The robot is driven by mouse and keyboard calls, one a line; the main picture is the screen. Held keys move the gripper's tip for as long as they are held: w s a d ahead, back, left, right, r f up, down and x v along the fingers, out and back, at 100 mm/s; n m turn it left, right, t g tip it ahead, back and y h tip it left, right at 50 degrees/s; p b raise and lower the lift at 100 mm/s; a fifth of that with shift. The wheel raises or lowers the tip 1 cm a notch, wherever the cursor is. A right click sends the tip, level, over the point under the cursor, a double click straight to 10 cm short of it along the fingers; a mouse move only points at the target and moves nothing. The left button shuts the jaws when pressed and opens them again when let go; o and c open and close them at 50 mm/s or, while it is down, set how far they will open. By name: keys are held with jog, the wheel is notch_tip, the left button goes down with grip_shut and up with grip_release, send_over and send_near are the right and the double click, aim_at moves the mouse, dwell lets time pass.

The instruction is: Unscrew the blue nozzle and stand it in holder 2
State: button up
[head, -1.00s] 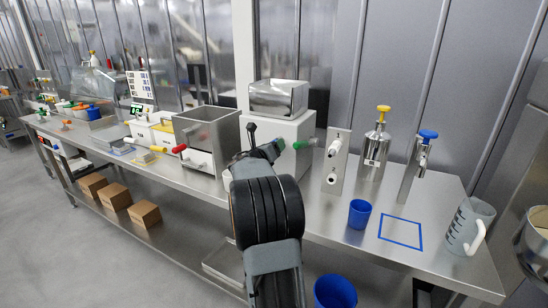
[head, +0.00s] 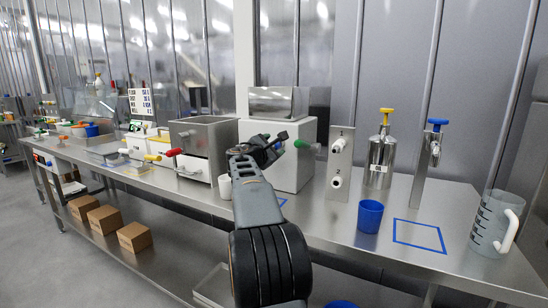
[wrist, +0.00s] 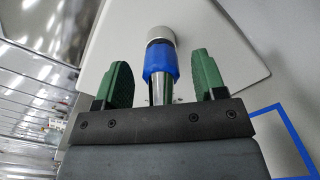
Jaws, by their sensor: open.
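The blue nozzle (wrist: 160,62) is in the wrist view, with a bare metal tip pointing toward my gripper. Its far end sits against a grey round collar (wrist: 160,35) on a white machine front. My gripper (wrist: 161,60) is open, with one green finger on each side of the nozzle and a visible gap to both. In the head view my gripper (head: 262,150) is in front of the white machine (head: 305,175) and hides the nozzle.
A blue cup (head: 369,216), steel dispensers (head: 380,155), a blue-taped square (head: 420,236) and a clear jug (head: 495,225) stand right. A white cup (head: 225,187) and a steel bin (head: 205,145) are left.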

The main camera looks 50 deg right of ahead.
jog(key=m+b, duration=0.1)
jog(key=m, duration=0.1)
jog(key=shift+f+m+b, duration=0.3)
jog(key=shift+f+b, duration=0.05)
jog(key=shift+b, duration=0.05)
jog(key=shift+r+m, duration=0.3)
jog(key=shift+m, duration=0.1)
jog(key=c, duration=1.1)
jog(key=n+p, duration=0.1)
jog(key=r+n+p, duration=0.1)
jog(key=n+p, duration=0.1)
jog(key=shift+n+p, duration=1.05)
jog(key=shift+n, duration=0.05)
jog(key=n+p, duration=0.3)
jog(key=shift+f+n, duration=0.15)
jog(key=shift+n, duration=0.15)
jog(key=shift+f+n+p, duration=0.2)
jog(key=shift+n+p, duration=0.45)
jog(key=shift+n, duration=0.45)
jog(key=shift+f, duration=0.2)
